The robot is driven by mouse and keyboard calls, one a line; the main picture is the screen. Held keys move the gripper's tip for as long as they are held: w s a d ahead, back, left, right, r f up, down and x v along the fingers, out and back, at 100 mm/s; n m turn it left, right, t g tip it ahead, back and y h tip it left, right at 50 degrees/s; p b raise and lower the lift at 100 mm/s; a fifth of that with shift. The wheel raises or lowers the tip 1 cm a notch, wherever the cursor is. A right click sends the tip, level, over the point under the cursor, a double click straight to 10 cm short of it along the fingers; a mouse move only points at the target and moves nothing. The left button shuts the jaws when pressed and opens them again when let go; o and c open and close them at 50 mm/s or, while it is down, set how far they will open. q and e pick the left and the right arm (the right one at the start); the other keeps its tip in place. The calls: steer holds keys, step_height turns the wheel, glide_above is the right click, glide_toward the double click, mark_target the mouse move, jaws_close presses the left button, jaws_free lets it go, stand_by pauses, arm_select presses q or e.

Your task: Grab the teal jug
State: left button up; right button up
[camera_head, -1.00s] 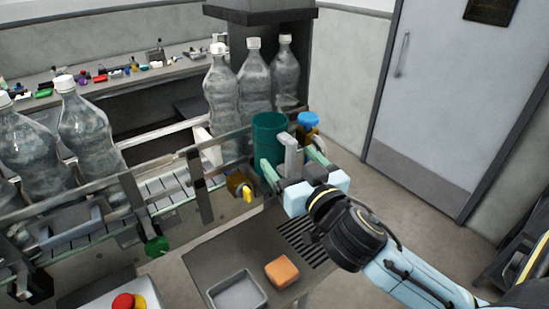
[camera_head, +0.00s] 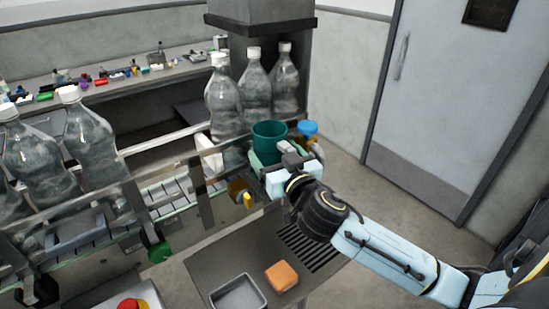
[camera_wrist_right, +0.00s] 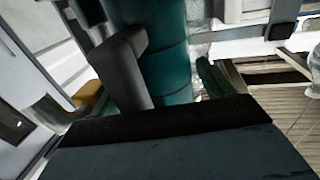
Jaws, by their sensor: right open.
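The teal jug (camera_head: 269,132) stands at the right end of the bottle line, its open top showing in the head view. Its lower part is hidden behind my right gripper. In the right wrist view the jug (camera_wrist_right: 168,65) is large and close, with its grey handle (camera_wrist_right: 122,68) toward the camera. My right gripper (camera_head: 281,157) is open at the handle side of the jug. One green finger (camera_wrist_right: 214,77) shows right of the jug in the wrist view; I cannot tell whether it touches. My left gripper is out of view.
Clear bottles (camera_head: 224,100) stand just behind and left of the jug. A blue-capped container (camera_head: 307,129) is close on its right. A yellow-handled tap (camera_head: 246,199) is at the front left. Below are an orange block (camera_head: 281,276) and a grey tray (camera_head: 238,307).

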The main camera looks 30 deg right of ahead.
steer(key=c, duration=0.7)
